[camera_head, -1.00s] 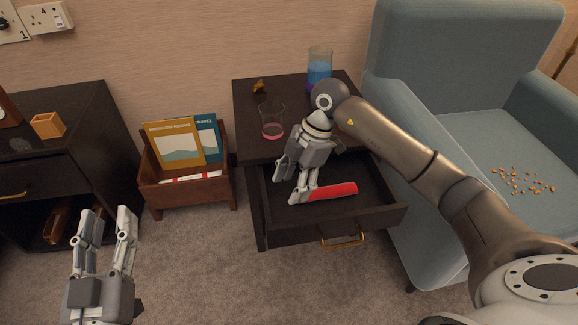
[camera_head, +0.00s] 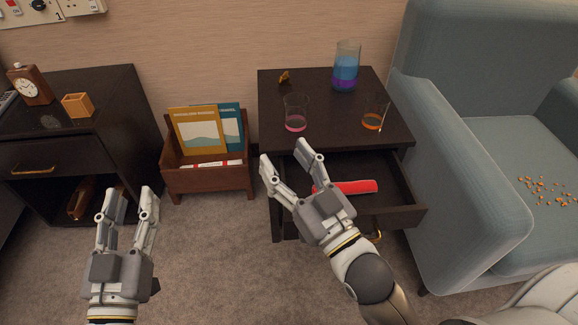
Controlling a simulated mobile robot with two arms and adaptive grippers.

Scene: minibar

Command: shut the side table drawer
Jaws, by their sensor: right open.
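The dark side table (camera_head: 345,127) stands in the middle right of the head view. Its drawer (camera_head: 407,214) is pulled out toward me, and a red object (camera_head: 352,187) lies inside. The brass drawer handle (camera_head: 377,236) is partly hidden behind my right arm. My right gripper (camera_head: 286,160) is open and empty, over the left part of the drawer, with its fingers pointing toward the table. Whether it touches the drawer cannot be told. My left gripper (camera_head: 132,195) is open and empty over the carpet at the lower left.
Two glasses, one with pink liquid (camera_head: 296,124) and one with orange (camera_head: 372,122), and a blue-purple pitcher (camera_head: 345,72) stand on the table. A blue armchair (camera_head: 455,190) is close on the right. A wooden magazine box (camera_head: 210,181) and dark cabinet (camera_head: 75,130) are left.

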